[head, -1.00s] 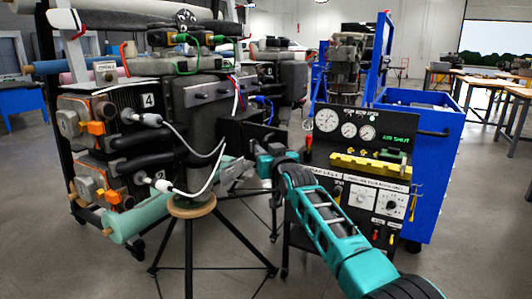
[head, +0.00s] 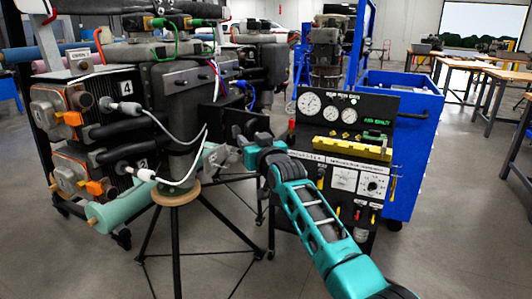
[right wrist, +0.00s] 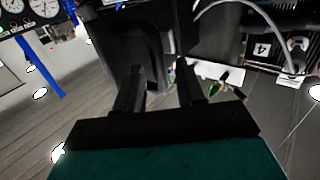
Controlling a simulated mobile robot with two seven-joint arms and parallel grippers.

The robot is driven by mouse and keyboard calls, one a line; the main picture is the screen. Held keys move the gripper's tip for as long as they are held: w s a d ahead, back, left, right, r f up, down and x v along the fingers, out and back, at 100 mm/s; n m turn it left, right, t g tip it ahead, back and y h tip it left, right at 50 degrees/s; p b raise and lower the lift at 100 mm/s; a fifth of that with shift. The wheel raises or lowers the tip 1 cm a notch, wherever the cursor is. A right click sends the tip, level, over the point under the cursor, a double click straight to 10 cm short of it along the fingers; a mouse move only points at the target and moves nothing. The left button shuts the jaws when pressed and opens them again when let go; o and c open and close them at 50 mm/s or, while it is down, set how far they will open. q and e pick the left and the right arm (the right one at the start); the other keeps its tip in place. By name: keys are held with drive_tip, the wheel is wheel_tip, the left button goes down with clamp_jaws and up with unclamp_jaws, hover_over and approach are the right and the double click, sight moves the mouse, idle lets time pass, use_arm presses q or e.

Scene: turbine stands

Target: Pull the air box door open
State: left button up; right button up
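A black box-like panel (head: 208,118), which looks like the air box, sits on the turbine's right side in the head view. My right gripper (head: 240,130) is dark, with a teal wrist behind it, and is just right of this panel. In the right wrist view its two black fingers (right wrist: 160,68) are apart. A black block (right wrist: 128,45) lies just beyond them, overlapping the left finger. I cannot tell whether a finger touches it, and no door handle or hinge is clear. My left gripper is not in view.
The turbine (head: 180,90) stands on a black tripod (head: 176,195) with spread legs. A gauge panel (head: 335,110) stands right of my arm, with a blue cabinet (head: 410,140) behind it.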

drive_tip(key=v, duration=1)
drive_tip(key=shift+p, duration=0.45)
drive_tip(key=s+d+f+g+h, duration=0.1)
drive_tip(key=s+d+f, duration=0.1)
drive_tip(key=s+f, duration=0.3)
drive_tip(key=s+d+f+m+g, duration=0.1)
drive_tip(key=s+d+f, duration=0.1)
drive_tip(key=f, duration=0.6)
drive_tip(key=s+d+f+h, duration=0.1)
drive_tip(key=s+d+f, duration=0.25)
drive_tip(key=f, duration=0.25)
drive_tip(key=s+d+f+g, duration=0.1)
drive_tip(key=s+f, duration=0.3)
drive_tip(key=s, duration=0.3)
drive_tip(key=s+d+f+g+h, duration=0.1)
drive_tip(key=s+d+f, duration=0.1)
drive_tip(key=s+f, duration=0.3)
drive_tip(key=s+d+f+g, duration=0.2)
drive_tip(key=s+f, duration=0.3)
drive_tip(key=s, duration=0.6)
drive_tip(key=shift+d+h, duration=0.2)
drive_tip(key=shift+h, duration=0.2)
drive_tip(key=shift+w+d, duration=0.15)
